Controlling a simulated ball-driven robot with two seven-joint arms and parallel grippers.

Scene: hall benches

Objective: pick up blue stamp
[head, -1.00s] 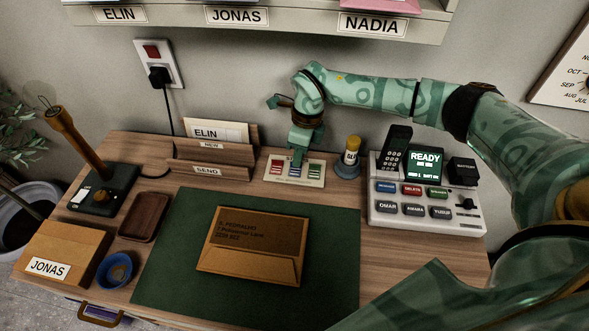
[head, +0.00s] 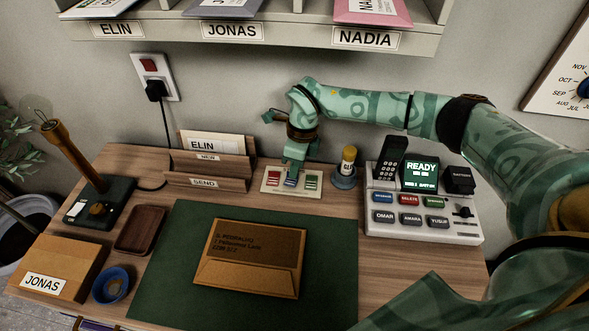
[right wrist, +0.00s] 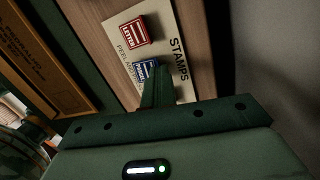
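The blue stamp (head: 291,182) is the middle one on a pale stamp card (head: 267,189), between a red stamp (head: 273,178) and a green stamp (head: 311,182). My right gripper (head: 291,171) is right above the card, its fingers pointing down at the blue stamp. In the right wrist view the blue stamp (right wrist: 145,69) lies on the card beside the red stamp (right wrist: 135,31). A green finger (right wrist: 157,90) covers its lower edge there. Only one finger shows clearly, so I cannot tell the finger gap or whether they touch the stamp. My left gripper is not in view.
A brown envelope (head: 249,258) lies on the green mat (head: 170,270). A yellow-capped bottle (head: 347,160) stands right of the card, and a device with a phone handset (head: 420,232) beyond it. A wooden letter holder (head: 206,184) stands left of the card.

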